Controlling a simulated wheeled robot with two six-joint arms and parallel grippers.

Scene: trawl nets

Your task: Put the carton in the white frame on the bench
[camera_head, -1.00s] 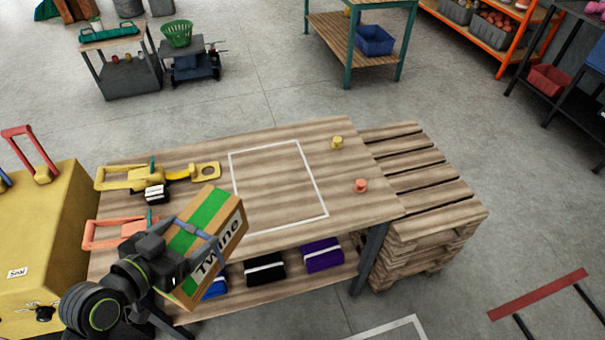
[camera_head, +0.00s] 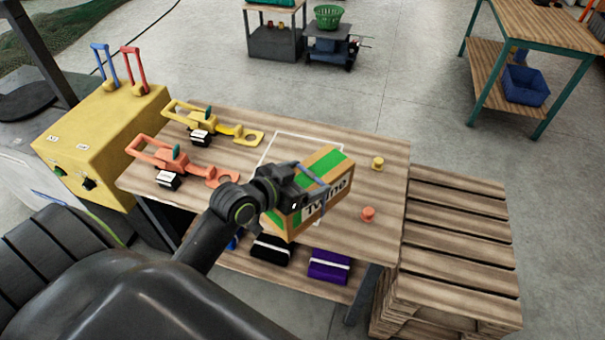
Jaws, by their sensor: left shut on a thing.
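The carton (camera_head: 327,190) is a brown box with green stripes on top and "Twine" on its side. My left gripper (camera_head: 306,182) is shut on it, coming from the left. In the head view the carton overlaps the white frame (camera_head: 281,135), an outline on the wooden bench (camera_head: 345,130). It covers much of the frame's lower and right part. I cannot tell how high the carton is above the bench top. My right gripper is not in view.
A yellow tool (camera_head: 200,120) and an orange tool (camera_head: 165,155) lie on the bench's left. A yellow peg (camera_head: 377,163) and an orange peg (camera_head: 367,214) stand at its right. Stacked pallets (camera_head: 455,235) adjoin the right side. A yellow box (camera_head: 95,140) stands left.

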